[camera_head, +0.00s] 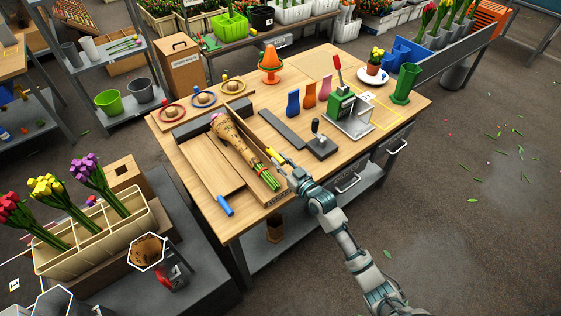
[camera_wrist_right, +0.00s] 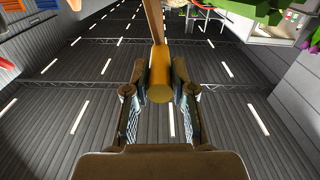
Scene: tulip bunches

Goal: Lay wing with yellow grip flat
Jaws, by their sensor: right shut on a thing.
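The wing with the yellow grip (camera_head: 249,132) stands raised in the head view, seen nearly edge-on, right of the wrapped bouquet (camera_head: 234,140). My right gripper (camera_head: 284,164) is shut on its yellow grip (camera_head: 275,156) at the table's front side. In the right wrist view the yellow grip (camera_wrist_right: 160,90) sits between the fingers, and the wooden wing (camera_wrist_right: 153,22) runs away from it as a thin strip. The wing with the blue grip (camera_head: 210,170) lies flat at the left. The bouquet's green stems (camera_head: 268,178) point toward the front edge. My left gripper is not in view.
Small vases (camera_head: 309,96) and a green red-handled press (camera_head: 345,107) stand beyond. Rings on a board (camera_head: 204,99) are at the back left.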

